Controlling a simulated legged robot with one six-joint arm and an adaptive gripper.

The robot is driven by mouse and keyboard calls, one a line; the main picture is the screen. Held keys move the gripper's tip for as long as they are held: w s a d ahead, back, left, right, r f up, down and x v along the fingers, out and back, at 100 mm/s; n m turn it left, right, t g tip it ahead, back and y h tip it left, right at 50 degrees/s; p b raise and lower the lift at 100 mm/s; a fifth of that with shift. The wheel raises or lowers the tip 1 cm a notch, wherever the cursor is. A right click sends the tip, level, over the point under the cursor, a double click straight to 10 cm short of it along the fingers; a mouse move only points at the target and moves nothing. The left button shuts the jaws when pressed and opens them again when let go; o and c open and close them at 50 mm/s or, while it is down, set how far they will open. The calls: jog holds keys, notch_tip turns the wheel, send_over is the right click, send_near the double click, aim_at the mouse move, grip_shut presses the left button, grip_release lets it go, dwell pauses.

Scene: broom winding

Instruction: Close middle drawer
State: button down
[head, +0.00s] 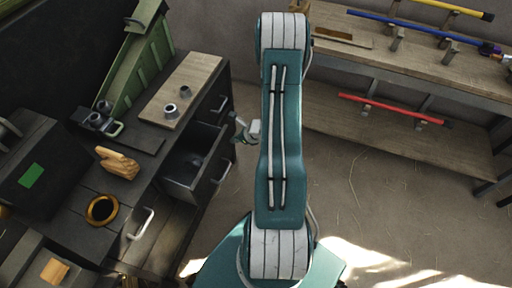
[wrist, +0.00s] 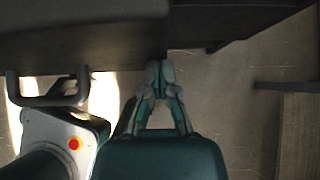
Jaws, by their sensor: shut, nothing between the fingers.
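The middle drawer (head: 192,182) of the dark workbench is pulled open in the head view, and its inside shows dark and looks empty. Its handle (head: 222,172) is on the front face. My gripper (head: 240,124) is just to the right of the drawers, close to the open drawer's far end, partly hidden by my arm. In the wrist view my gripper (wrist: 160,70) is shut and empty. Its fingertips are close to the edge of a dark panel (wrist: 85,45); I cannot tell whether they touch. A handle (wrist: 48,98) shows at the left there.
A neighbouring drawer handle (head: 140,224) is nearer. A shelf (head: 400,130) with coloured poles stands at the right. The floor (head: 350,190) between is clear.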

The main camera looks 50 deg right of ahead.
aim_at(212, 132)
jog(key=w, duration=0.2)
jog(key=w+a, duration=0.1)
jog(key=w, duration=0.2)
jog(key=w+a, duration=0.1)
jog(key=w, duration=0.2)
jog(key=shift+w+a+f, duration=0.1)
jog(key=shift+w+a, duration=0.4)
jog(key=shift+w, duration=0.05)
jog(key=shift+d, duration=0.15)
